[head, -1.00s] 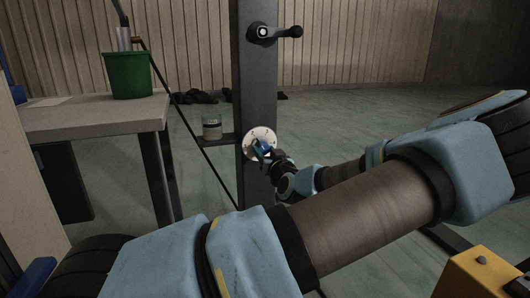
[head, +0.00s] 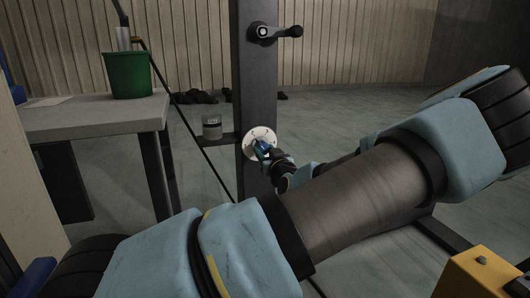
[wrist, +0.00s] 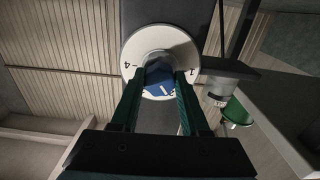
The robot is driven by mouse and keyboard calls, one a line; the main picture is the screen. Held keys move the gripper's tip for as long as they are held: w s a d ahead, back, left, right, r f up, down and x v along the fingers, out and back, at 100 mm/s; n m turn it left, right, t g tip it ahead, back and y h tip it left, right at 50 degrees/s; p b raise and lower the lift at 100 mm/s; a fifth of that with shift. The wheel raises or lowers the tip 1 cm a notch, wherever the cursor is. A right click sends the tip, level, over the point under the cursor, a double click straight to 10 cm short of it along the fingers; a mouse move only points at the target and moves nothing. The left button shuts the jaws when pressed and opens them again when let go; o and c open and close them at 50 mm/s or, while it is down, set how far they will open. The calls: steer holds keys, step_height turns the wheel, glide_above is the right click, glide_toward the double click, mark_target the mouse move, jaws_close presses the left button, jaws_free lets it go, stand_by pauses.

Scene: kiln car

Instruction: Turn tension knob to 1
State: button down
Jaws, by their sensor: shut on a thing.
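The tension knob (wrist: 158,82) is blue and sits at the centre of a round white dial (wrist: 133,58) with dark numerals. In the wrist view a 4 shows at the dial's left and what looks like a 1 at its right. A small white mark shows on the knob's lower part, but its exact reading is unclear. The dial (head: 270,134) is mounted on a dark upright post (head: 254,85). My gripper (wrist: 160,76) is shut on the knob, one green finger on each side. In the head view my gripper (head: 262,151) partly covers the knob.
A black crank handle (head: 276,32) sticks out higher on the post. A glass jar (head: 212,127) stands on a small shelf left of the dial. A green bucket (head: 127,76) stands on a grey table (head: 75,118) at left. Open floor lies right of the post.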

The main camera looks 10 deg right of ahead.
steer(key=n+b, duration=0.1)
steer(key=n, duration=0.4)
steer(key=shift+f+b, duration=0.1)
steer(key=shift+b, duration=0.2)
steer(key=n+b, duration=0.2)
steer(key=n, duration=0.2)
steer(key=shift+n+b, duration=0.6)
steer(key=shift+b, duration=0.05)
steer(key=shift+d, duration=0.1)
steer(key=shift+c, duration=2)
jaws_free()
steer(key=shift+s, duration=0.1)
steer(key=s+d+p, duration=0.1)
steer(key=s+p, duration=0.1)
steer(key=s, duration=0.8)
steer(key=shift+s+d, duration=0.2)
steer(key=shift+s, duration=0.1)
